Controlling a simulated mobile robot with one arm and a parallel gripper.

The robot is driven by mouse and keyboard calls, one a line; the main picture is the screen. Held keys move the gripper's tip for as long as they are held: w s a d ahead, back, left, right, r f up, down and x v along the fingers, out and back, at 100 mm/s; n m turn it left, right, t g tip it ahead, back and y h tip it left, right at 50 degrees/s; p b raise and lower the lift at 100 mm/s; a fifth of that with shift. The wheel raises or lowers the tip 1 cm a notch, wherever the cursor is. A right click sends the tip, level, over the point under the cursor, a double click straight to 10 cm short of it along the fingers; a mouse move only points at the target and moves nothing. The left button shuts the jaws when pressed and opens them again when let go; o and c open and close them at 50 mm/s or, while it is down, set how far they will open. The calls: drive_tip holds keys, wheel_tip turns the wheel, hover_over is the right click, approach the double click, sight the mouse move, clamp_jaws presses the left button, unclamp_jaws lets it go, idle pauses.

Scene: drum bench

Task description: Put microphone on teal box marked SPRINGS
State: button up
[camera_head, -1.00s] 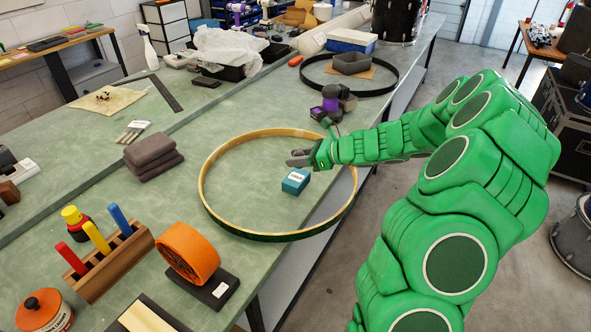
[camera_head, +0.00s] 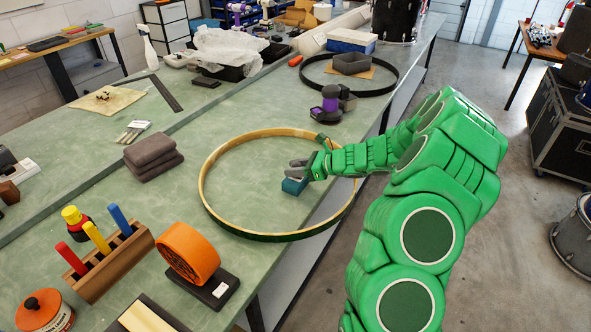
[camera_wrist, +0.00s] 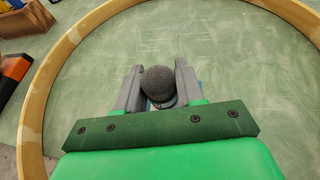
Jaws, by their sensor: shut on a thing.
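My gripper (camera_head: 306,167) is shut on the microphone, with one finger on each side of it. In the wrist view the microphone's round dark mesh head (camera_wrist: 159,83) shows between the fingertips (camera_wrist: 158,88). The small teal box (camera_head: 293,187) stands inside the wooden drum hoop on the bench, right under my gripper. My gripper hides part of the box's top and its label. I cannot tell whether the microphone touches the box.
The wooden hoop (camera_head: 205,195) rings the box and my gripper. A purple and dark object (camera_head: 330,100) stands just behind the hoop. An orange roll (camera_head: 188,252) and a rack of coloured handles (camera_head: 108,262) stand at front left. The bench's right edge is close.

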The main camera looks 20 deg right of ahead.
drive_tip(key=shift+f, duration=0.25)
drive_tip(key=shift+f, duration=0.1)
drive_tip(key=o, duration=1)
drive_tip(key=shift+o, duration=0.2)
